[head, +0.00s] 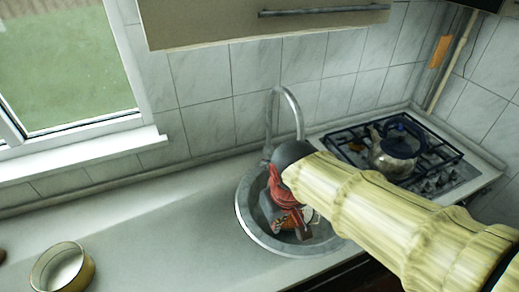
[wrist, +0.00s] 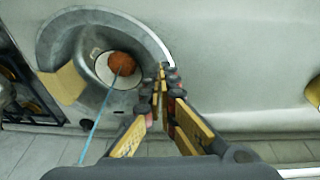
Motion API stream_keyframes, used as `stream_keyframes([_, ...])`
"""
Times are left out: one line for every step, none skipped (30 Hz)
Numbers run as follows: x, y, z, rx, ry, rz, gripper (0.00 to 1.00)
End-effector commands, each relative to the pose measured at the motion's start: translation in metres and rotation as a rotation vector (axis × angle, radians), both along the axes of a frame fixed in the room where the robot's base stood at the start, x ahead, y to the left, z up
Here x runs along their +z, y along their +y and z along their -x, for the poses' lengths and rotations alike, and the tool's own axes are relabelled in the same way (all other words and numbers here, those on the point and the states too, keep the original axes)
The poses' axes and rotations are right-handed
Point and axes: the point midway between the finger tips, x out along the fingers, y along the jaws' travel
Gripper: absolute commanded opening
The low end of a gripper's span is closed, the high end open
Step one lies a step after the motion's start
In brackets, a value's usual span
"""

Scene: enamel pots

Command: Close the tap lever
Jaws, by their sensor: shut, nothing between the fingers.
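The tap (head: 287,98) is a grey metal arch behind the sink in the head view. Its base is partly hidden by my arm, and I cannot make out the lever clearly in either view. My gripper (head: 281,214) points down over the left part of the sink (head: 243,216) in the head view. In the wrist view my gripper (wrist: 162,72) has its fingertips together with nothing between them, beside the sink's right rim. A thin pale-blue line (wrist: 98,124) runs to an orange round thing (wrist: 121,63) in the basin; I cannot tell whether it is water.
A hob (head: 455,178) with a kettle (head: 392,158) stands right of the sink. A yellowish pot (head: 84,268) sits on the counter (head: 165,225) at the left, with clear counter between it and the sink. A cabinet (head: 215,25) hangs above.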

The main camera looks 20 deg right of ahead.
Motion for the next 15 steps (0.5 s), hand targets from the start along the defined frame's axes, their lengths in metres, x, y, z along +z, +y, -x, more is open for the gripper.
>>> stream_keyframes([0.005, 0.002, -0.016, 0.033, 0.034, 0.021, 0.0])
stream_keyframes([0.006, 0.003, -0.025, 0.057, 0.05, 0.037, 0.0])
stream_keyframes([0.005, 0.004, -0.038, 0.094, 0.069, 0.058, 0.0])
stream_keyframes([0.005, 0.005, -0.048, 0.123, 0.083, 0.074, 0.0])
stream_keyframes([0.004, 0.006, -0.058, 0.157, 0.097, 0.091, 0.0])
stream_keyframes([0.002, 0.007, -0.072, 0.205, 0.113, 0.116, 0.0])
stream_keyframes([0.001, 0.008, -0.083, 0.244, 0.126, 0.134, 0.0])
stream_keyframes([-0.001, 0.008, -0.094, 0.284, 0.139, 0.153, 0.0])
stream_keyframes([-0.004, 0.009, -0.109, 0.344, 0.153, 0.18, 0.0])
stream_keyframes([-0.007, 0.011, -0.121, 0.389, 0.165, 0.199, 0.0])
stream_keyframes([-0.01, 0.012, -0.132, 0.438, 0.176, 0.22, 0.0])
stream_keyframes([-0.015, 0.013, -0.147, 0.504, 0.189, 0.248, 0.0])
stream_keyframes([-0.018, 0.014, -0.159, 0.553, 0.199, 0.268, 0.0])
stream_keyframes([-0.022, 0.015, -0.169, 0.602, 0.208, 0.288, 0.0])
stream_keyframes([-0.026, 0.016, -0.184, 0.669, 0.217, 0.313, 0.0])
